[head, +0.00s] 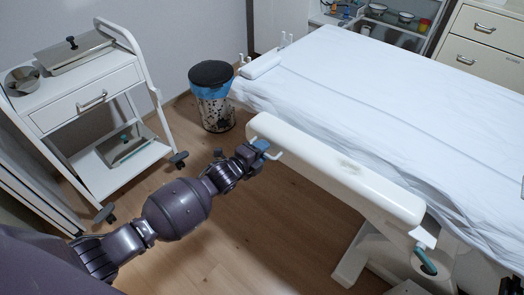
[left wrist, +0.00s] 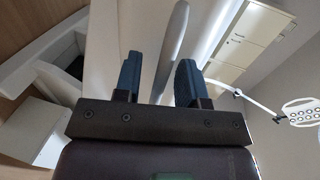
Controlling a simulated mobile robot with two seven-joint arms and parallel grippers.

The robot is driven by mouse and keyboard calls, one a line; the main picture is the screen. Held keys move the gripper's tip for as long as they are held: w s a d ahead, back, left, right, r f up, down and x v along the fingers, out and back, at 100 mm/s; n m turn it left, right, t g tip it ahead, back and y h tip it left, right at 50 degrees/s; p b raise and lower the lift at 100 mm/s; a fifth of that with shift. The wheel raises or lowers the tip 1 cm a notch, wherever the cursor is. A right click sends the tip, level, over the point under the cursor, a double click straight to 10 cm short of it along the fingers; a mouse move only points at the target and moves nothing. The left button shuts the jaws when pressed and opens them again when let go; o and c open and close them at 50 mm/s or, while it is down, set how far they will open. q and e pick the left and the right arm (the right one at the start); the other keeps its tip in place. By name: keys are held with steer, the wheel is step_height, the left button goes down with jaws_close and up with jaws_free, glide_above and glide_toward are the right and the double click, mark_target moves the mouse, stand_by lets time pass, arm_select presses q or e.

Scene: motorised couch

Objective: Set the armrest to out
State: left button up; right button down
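The armrest (head: 335,172) is a long white bar along the near side of the couch (head: 400,105), with a dark smudge on it. A small white peg-like handle (head: 277,155) sticks out below its far left end. My left gripper (head: 260,150) is at that end, right by the handle. In the left wrist view, the blue fingers of my left gripper (left wrist: 158,78) stand apart. A pale rounded bar (left wrist: 173,45) runs between them, with gaps on both sides; contact is not visible. My right gripper is not in view.
A white trolley (head: 85,95) with a drawer stands at the left. A bin (head: 212,98) with a black lid stands beyond my gripper. A green-grey handle (head: 426,262) is at the couch's near right.

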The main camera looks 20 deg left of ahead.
arm_select(q)
steer(key=shift+w, duration=0.1)
steer(key=shift+c, duration=0.4)
jaws_close()
